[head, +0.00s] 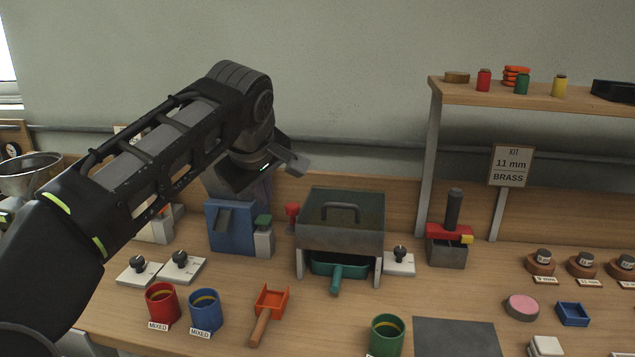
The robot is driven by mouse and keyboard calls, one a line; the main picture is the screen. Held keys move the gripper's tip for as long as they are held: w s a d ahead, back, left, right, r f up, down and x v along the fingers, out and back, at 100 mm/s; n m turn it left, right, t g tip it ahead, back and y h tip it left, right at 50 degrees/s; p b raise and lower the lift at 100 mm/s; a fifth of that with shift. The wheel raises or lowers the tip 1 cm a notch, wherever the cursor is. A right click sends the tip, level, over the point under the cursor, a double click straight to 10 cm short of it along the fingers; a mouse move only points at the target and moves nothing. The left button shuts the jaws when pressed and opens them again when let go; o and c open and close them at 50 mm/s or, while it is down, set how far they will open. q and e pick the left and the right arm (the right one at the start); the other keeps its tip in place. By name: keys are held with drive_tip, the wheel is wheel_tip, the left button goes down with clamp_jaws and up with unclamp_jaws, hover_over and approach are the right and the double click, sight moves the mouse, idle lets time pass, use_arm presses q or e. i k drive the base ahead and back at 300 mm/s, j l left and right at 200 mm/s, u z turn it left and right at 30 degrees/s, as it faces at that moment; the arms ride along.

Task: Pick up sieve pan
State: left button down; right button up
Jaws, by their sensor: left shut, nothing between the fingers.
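No pan with visible sieve holes can be made out. A green pan (338,269) with a round green handle sits under the grey box-shaped machine (340,235), its handle sticking out at the front. An orange scoop-like pan (272,299) with a wooden handle lies on the bench to its left. I cannot tell which one is the sieve pan. My right gripper is not in view.
Red (162,303) and blue (206,310) cups stand left of the orange pan. A green cup (387,336) and dark mat (455,338) are at front right. The blue machine (231,228) stands below my arm. A shelf (540,99) rises at right.

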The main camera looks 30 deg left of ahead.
sight(337, 266)
drive_tip(key=k+l, duration=0.75)
drive_tip(key=k, duration=0.1)
